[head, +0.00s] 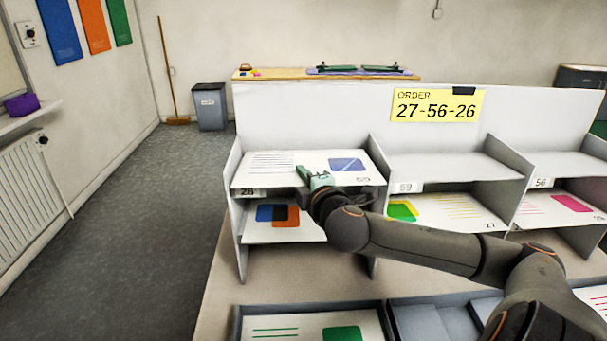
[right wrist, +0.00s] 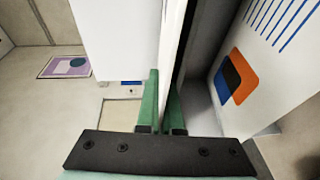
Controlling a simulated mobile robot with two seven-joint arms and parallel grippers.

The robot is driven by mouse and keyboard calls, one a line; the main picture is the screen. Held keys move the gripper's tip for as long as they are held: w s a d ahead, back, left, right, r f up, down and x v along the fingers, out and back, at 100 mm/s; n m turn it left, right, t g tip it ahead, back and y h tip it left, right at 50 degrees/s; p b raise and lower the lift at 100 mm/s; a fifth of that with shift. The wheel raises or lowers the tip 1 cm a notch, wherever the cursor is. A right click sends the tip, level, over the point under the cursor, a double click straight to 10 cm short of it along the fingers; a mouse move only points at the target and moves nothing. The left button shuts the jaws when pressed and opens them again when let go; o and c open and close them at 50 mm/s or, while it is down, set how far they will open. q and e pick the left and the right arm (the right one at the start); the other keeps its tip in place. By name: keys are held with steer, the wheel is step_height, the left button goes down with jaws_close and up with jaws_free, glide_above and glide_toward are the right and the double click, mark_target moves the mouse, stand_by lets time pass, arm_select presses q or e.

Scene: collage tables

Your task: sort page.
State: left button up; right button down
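A white page with grey lines and a blue rectangle (head: 347,165) lies flat over the upper left shelf of a white rack (head: 305,115), partly covering that shelf's label, which seems to read 26. My right gripper (head: 315,180) is at this page's front edge. In the right wrist view its green fingers (right wrist: 161,115) stand close on either side of a thin white sheet and look shut on it. Below, a page with blue and orange squares (head: 278,214) lies in the lower left compartment. A yellow sign (head: 437,105) reads ORDER 27-56-26. My left gripper is out of view.
The upper shelves labelled 59 (head: 405,188) and 56 (head: 541,183) look empty. Pages with green-yellow (head: 402,210) and magenta (head: 572,203) shapes lie below them. A tray at the table's front holds a page with a green shape (head: 342,334). Rack dividers stand beside my gripper.

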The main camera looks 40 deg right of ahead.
steer(key=shift+f, duration=0.95)
steer(key=c, duration=1.2)
jaws_free()
steer(key=shift+g, duration=0.3)
steer(key=shift+o, duration=0.8)
steer(key=shift+s, duration=0.1)
steer(key=shift+o, duration=0.2)
steer(key=shift+s+a+f, duration=0.1)
steer(key=shift+s, duration=0.05)
steer(key=r+p+v, duration=0.1)
steer(key=p+v, duration=0.8)
steer(key=v, duration=0.3)
steer(key=shift+r+t, duration=0.2)
steer(key=shift+t, duration=0.2)
